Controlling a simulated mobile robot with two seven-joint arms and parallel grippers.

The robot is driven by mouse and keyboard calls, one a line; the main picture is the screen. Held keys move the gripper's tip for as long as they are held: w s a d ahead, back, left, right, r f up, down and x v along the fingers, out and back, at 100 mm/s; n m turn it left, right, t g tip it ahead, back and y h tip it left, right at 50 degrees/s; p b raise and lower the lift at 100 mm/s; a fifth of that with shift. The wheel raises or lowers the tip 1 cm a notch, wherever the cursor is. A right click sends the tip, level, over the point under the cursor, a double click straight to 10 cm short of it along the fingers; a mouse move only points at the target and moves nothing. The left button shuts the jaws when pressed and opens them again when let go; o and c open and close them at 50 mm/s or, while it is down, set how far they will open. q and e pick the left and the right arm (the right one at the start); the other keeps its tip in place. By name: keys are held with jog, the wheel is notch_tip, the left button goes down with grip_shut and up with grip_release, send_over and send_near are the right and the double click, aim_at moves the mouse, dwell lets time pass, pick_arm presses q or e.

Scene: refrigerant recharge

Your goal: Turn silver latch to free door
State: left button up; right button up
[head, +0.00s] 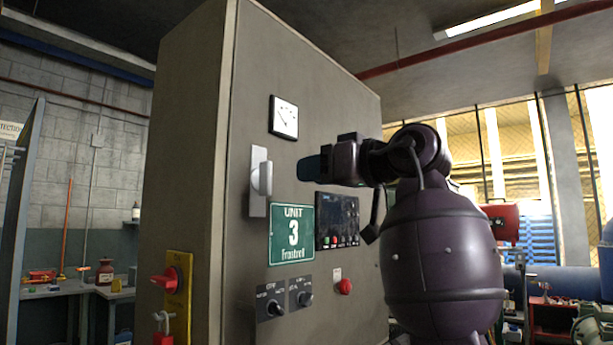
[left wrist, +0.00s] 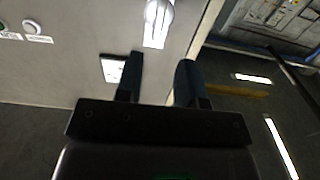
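The silver latch (head: 262,180) is a rounded handle on an upright plate on the front of a tall grey cabinet (head: 185,150). The handle stands upright. My left gripper (head: 308,168) is to the right of the latch in the head view, apart from it. In the left wrist view my left gripper (left wrist: 158,75) has its two dark fingers spread with nothing between them. The latch (left wrist: 158,18) is beyond the fingertips there, at the top edge and partly cut off. The cabinet door looks closed. My right gripper is not in view.
The cabinet front also carries a dial gauge (head: 284,117), a green Unit 3 sign (head: 291,234), a display panel (head: 338,220), two black knobs and a red button (head: 344,286). A red rotary switch (head: 166,281) projects from a yellow plate, with a red padlock (head: 163,338) below.

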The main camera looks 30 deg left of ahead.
aim_at(270, 177)
pick_arm(q)
jog(key=shift+w+a+f+b, duration=0.1)
jog(key=shift+w+a+b, duration=0.05)
jog(key=shift+a, duration=1.25)
jog(key=shift+w+a+r+b, duration=0.1)
jog(key=shift+a+b, duration=0.05)
jog(key=shift+a, duration=1.2)
jog(key=shift+w+a+f+b, duration=0.1)
jog(key=shift+w+a+b, duration=0.05)
jog(key=shift+a, duration=1.45)
jog(key=c, duration=0.3)
grip_shut()
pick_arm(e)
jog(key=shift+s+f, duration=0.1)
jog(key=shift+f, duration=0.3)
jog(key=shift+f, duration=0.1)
pick_arm(q)
jog(key=n, duration=0.3)
jog(key=shift+b, duration=0.4)
jog(key=shift+n, duration=0.7)
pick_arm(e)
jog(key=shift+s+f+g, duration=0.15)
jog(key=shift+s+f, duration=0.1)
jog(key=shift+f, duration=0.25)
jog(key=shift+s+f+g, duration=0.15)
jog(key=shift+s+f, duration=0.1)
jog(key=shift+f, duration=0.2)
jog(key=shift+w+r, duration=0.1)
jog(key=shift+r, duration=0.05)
